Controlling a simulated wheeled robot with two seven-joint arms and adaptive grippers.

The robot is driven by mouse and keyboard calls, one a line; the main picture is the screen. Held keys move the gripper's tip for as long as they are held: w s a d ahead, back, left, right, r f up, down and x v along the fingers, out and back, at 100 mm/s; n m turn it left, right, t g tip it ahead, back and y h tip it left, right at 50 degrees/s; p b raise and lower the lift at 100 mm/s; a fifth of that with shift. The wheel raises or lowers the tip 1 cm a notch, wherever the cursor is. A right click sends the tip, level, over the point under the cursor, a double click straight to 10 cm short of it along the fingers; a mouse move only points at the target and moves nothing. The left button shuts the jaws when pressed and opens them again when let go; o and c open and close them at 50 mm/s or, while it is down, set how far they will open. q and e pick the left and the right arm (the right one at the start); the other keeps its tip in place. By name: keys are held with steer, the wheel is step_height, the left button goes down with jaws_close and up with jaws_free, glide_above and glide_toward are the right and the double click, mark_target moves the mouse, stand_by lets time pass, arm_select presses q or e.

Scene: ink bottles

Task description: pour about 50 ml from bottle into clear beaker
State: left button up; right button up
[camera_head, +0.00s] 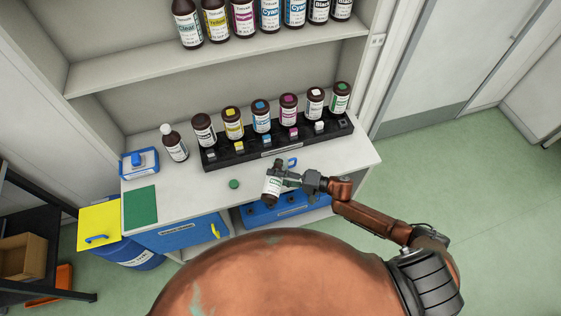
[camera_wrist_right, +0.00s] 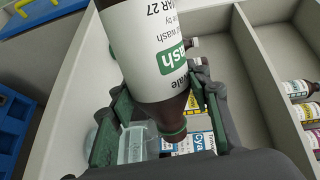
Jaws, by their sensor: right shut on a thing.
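A brown bottle with a white label and a green "wash" patch (camera_head: 271,188) is held over the front of the white counter. My right gripper (camera_head: 286,178) is shut on it. The bottle is tilted in the head view. In the wrist view its label (camera_wrist_right: 150,50) is large and upside down, and its uncapped-looking neck (camera_wrist_right: 172,128) lies between the fingers. A clear beaker (camera_wrist_right: 134,146) shows behind the neck in the wrist view. I cannot tell whether liquid flows. In the head view the beaker is mostly hidden. My left gripper is out of view.
A green cap (camera_head: 234,184) lies on the counter, left of the bottle. A black rack (camera_head: 215,161) with several brown bottles stands behind. A white-capped bottle (camera_head: 174,143), a blue-and-white box (camera_head: 139,163) and a green mat (camera_head: 140,207) are at left. A shelf (camera_head: 110,73) is above.

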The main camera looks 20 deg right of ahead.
steer(key=shift+r+m+p, duration=0.25)
steer(key=shift+m+p, duration=0.15)
steer(key=shift+p, duration=0.15)
stand_by(1.9)
steer(key=shift+f, duration=0.15)
steer(key=n+b, duration=0.1)
steer(key=b, duration=0.1)
steer(key=n+b, duration=0.1)
steer(key=b, duration=0.1)
steer(key=shift+s+f, duration=0.15)
steer(key=shift+f, duration=0.2)
steer(key=shift+a+r+n, duration=0.1)
steer(key=shift+n, duration=0.2)
steer(key=shift+r, duration=0.15)
steer(key=shift+s+a+f+n+b, duration=0.1)
steer(key=shift+s+f+n+b, duration=0.2)
steer(key=shift+b, duration=0.55)
steer(key=shift+f+b, duration=0.15)
steer(key=shift+b, duration=0.2)
